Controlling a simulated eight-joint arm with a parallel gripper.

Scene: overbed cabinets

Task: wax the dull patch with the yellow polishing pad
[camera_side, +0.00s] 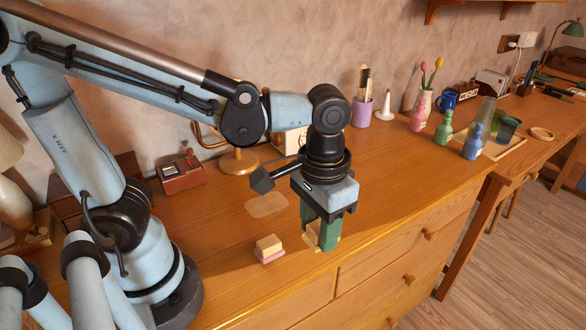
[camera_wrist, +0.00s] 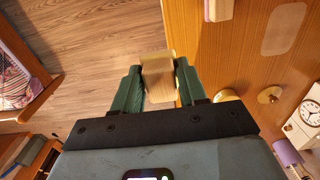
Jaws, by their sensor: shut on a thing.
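My gripper (camera_side: 321,236) points down above the front edge of the wooden dresser top, its green fingers shut on a tan block with pale yellow along its edge, the yellow polishing pad (camera_side: 312,238). In the wrist view the pad (camera_wrist: 158,76) sits between both fingers (camera_wrist: 159,88); its underside is hidden. The dull patch (camera_side: 267,204) is a pale rounded area on the dresser top, left of and behind my gripper. It also shows at the upper right of the wrist view (camera_wrist: 283,28). Nothing lies on the patch.
A second tan block with a pinkish base (camera_side: 269,249) lies on the dresser top left of my gripper, in front of the patch. A red box (camera_side: 181,174) and a lamp base (camera_side: 238,161) stand behind. Vases and bottles on a tray (camera_side: 507,147) stand at right.

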